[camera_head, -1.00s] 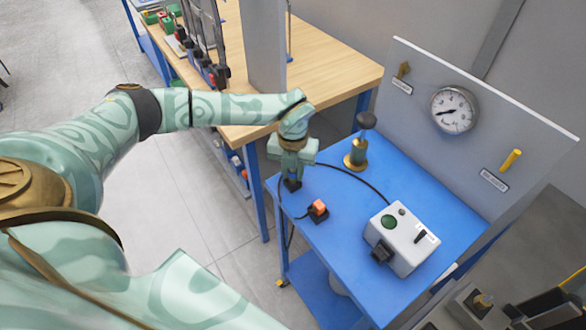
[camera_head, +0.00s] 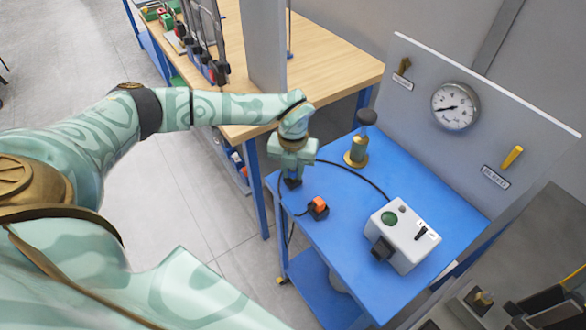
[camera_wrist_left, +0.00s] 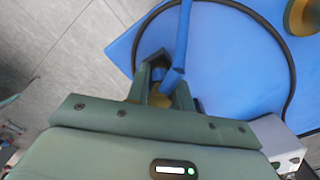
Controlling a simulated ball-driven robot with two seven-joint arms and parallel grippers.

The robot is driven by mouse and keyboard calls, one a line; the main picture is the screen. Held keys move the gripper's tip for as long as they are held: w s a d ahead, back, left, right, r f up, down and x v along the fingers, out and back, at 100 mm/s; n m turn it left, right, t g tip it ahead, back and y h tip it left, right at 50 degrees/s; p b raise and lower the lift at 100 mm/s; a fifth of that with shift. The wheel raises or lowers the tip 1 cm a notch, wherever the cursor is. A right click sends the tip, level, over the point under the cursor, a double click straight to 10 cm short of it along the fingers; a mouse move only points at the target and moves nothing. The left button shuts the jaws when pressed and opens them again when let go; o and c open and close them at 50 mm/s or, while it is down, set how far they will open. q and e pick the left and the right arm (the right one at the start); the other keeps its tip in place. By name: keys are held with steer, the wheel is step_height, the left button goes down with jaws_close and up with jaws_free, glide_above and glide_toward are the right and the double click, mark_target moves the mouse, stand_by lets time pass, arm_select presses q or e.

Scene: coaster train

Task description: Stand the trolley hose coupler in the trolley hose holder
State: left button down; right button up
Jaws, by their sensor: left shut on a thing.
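My left gripper (camera_head: 292,181) points down over the left end of the blue trolley top (camera_head: 345,240). It is shut on the trolley hose coupler, which its fingers mostly hide. A brass-coloured part (camera_wrist_left: 160,98) shows between the fingers in the left wrist view. A dark block (camera_wrist_left: 152,70), perhaps the hose holder, shows at the fingertips. I cannot tell whether the coupler touches it or is seated in it. A black hose (camera_head: 360,178) curves from near the gripper towards the white box. My right gripper is not in view.
On the trolley stand a brass post with a dark knob (camera_head: 357,148), a small black piece with an orange top (camera_head: 318,207) and a white control box (camera_head: 403,235). A grey panel with a gauge (camera_head: 454,107) rises behind. A wooden bench (camera_head: 340,70) adjoins at the back left.

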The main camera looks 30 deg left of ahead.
arm_select(q)
steer(key=shift+r+p, duration=1.15)
steer(key=shift+r, duration=0.3)
steer(key=shift+p, duration=0.7)
stand_by(0.7)
steer(key=shift+f+b, duration=0.7)
steer(key=shift+f, duration=0.8)
stand_by(0.5)
steer(key=shift+r, duration=0.15)
steer(key=shift+r+p, duration=1.3)
steer(key=shift+r, duration=0.05)
